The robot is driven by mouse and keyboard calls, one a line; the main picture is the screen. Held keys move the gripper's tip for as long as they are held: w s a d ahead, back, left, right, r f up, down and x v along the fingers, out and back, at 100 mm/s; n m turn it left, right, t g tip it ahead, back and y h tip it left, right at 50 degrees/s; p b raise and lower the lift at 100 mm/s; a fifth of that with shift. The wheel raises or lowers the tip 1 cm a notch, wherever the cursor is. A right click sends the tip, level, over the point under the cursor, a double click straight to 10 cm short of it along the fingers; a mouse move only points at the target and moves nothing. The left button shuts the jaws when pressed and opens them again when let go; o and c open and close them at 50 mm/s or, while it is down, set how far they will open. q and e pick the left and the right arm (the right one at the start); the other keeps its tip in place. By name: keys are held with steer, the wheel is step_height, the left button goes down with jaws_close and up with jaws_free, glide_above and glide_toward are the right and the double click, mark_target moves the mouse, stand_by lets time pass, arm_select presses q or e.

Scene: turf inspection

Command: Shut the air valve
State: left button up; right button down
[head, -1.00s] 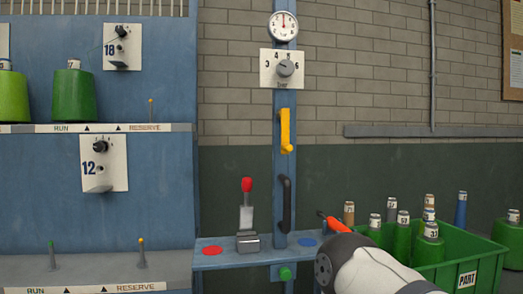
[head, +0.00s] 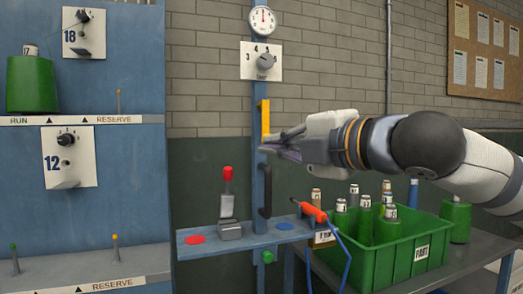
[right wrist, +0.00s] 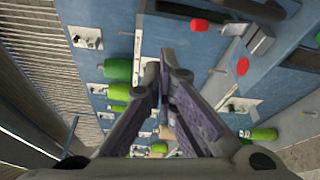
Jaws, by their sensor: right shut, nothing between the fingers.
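The yellow lever handle (head: 265,118), which I take for the air valve, stands upright on the blue post (head: 259,85) below the dial plate. My right gripper (head: 264,149) reaches in from the right at the handle's lower end. Its fingers are shut with nothing between them. They overlap the handle's foot in the head view; I cannot tell whether they touch it. In the right wrist view the shut fingers (right wrist: 165,62) point towards the blue panels, and the yellow handle is not clear there. My left gripper is not in view.
A round gauge (head: 263,21) and dial plate (head: 261,61) sit above. A black handle (head: 265,190) is below the gripper. A red-knobbed toggle clamp (head: 228,195) stands at left. An orange tool with blue hose (head: 312,211) and a green bin (head: 375,262) are at lower right.

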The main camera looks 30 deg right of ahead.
mark_target(268, 122)
steer(key=shift+r, duration=0.1)
steer(key=w+a+f+b, duration=0.1)
steer(key=w+b, duration=0.1)
steer(key=w, duration=0.8)
arm_select(q)
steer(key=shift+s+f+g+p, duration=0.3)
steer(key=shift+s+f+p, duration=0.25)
steer(key=shift+p, duration=0.05)
arm_select(e)
steer(key=d, duration=0.2)
steer(key=s+d+r, duration=0.1)
steer(key=shift+d, duration=0.4)
steer(key=shift+w, duration=0.1)
